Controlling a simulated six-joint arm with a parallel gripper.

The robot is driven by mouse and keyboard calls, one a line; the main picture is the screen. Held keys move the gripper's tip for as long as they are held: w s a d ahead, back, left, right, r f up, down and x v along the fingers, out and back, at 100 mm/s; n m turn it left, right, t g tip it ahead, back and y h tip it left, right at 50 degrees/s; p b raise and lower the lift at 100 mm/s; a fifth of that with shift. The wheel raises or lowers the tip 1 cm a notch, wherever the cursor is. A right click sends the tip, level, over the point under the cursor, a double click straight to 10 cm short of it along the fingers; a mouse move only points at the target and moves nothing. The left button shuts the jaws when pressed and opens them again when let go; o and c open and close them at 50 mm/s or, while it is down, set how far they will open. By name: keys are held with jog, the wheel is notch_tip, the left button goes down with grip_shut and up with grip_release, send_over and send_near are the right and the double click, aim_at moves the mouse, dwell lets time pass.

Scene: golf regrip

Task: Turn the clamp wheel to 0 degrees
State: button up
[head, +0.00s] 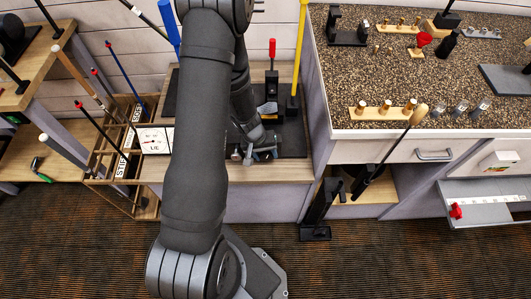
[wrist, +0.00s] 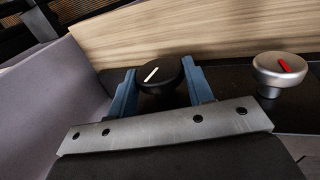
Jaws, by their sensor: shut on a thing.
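In the wrist view a black round wheel (wrist: 158,77) with a white pointer line stands between the two blue fingers of my gripper (wrist: 157,85). The fingers are shut on its sides. The white line slants up to the right in this view. I cannot read a degree scale around it. In the head view my gripper (head: 258,154) is low over the bench, and the wheel is too small or hidden to tell there.
A silver knob (wrist: 282,72) with a red line stands right of the wheel. A wooden board edge (wrist: 180,30) rises behind. A speckled counter (head: 350,70) is to the right.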

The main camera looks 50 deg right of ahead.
jog(key=shift+a, duration=0.1)
jog(key=o, duration=1)
jog(key=shift+c, duration=0.2)
jog(key=shift+r, duration=0.1)
jog(key=v, duration=1.7)
jog(key=shift+r, duration=0.1)
